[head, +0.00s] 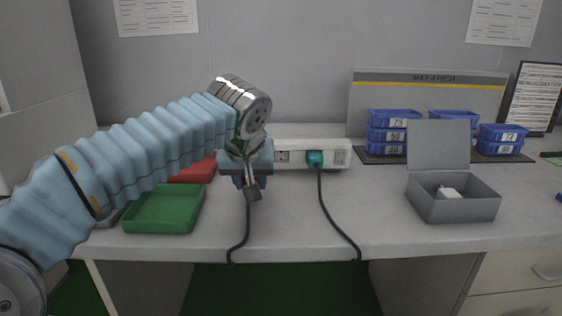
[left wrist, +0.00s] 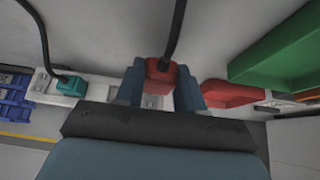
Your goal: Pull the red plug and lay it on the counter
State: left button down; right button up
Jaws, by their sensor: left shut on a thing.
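My left gripper (head: 251,181) is in front of the white power strip (head: 296,157) at the back of the counter. It is shut on the red plug (left wrist: 160,75), which sits between its two blue fingers in the left wrist view. In the head view the gripper hides the plug, and a black cord hangs below it over the counter's front edge. The plug is at the strip; I cannot tell if it is fully seated. A teal plug (head: 315,159) sits in the strip to the right, also with a black cord. My right gripper is not in view.
A green tray (head: 163,209) and a red tray (head: 195,172) lie on the left of the counter (head: 290,222). An open grey box (head: 452,208) with a white item stands at right. Blue bins (head: 388,135) are behind it. The middle front is clear except for cords.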

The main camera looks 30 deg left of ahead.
pick_arm(q)
jog(key=shift+f+b, duration=1.1)
jog(key=shift+f, duration=0.25)
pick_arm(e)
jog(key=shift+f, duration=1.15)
pick_arm(q)
jog(key=c, duration=0.6)
grip_release()
jog(key=shift+s+r, duration=0.15)
jog(key=shift+r, duration=0.2)
jog(key=p+v, duration=0.3)
jog(key=v, duration=1)
jog(key=shift+d, duration=0.1)
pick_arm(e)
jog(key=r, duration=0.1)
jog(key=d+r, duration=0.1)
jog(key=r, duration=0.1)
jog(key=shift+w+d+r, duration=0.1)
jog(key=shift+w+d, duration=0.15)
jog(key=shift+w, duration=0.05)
